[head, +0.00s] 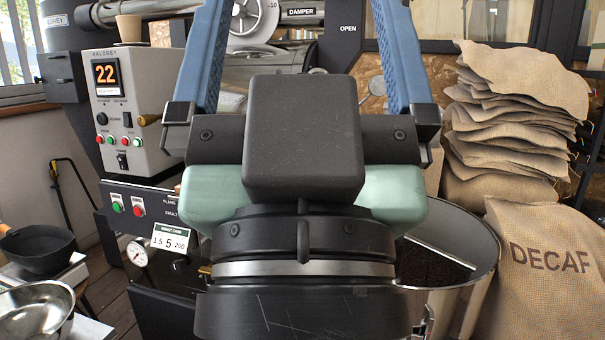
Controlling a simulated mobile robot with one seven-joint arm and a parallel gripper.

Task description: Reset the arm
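My gripper (296,62) fills the middle of the head view, close to the camera. Its two blue fingers stand wide apart at left and right, pointing up and away. The gap between them shows nothing held. The dark gripper body hides much of the roasting machine behind it. The rest of my arm below the wrist is outside the picture.
A control box (130,110) showing 22 stands at left. A round metal bin (470,250) with dark contents is at right, beside a DECAF sack (548,270) and stacked empty sacks (515,115). A metal bowl (35,312) and black pan (38,245) sit lower left.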

